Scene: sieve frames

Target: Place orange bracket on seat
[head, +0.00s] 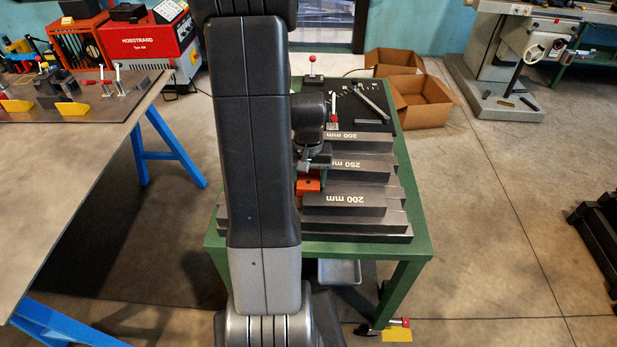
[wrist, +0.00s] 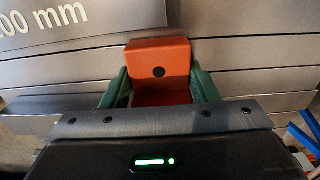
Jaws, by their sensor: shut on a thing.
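The orange bracket (head: 308,185) shows just below my gripper (head: 314,166) in the head view, beside the left end of the dark block marked 200 mm (head: 344,203). In the wrist view the orange bracket (wrist: 160,62) has a dark round hole in its face. The green fingers of my gripper (wrist: 160,90) are shut on its two sides. Dark grey stepped bars lie beneath and behind it. I cannot tell whether the bracket touches them. No spot stands out clearly as the seat, and my arm hides part of the green-framed table (head: 405,249).
Blocks marked 250 mm (head: 350,165) and 300 mm (head: 352,136) lie farther back, with a black mat (head: 378,127) of small parts behind them. A grey welding table (head: 60,170) with clamps stands at left. Cardboard boxes (head: 425,108) sit behind. Open floor lies to the right.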

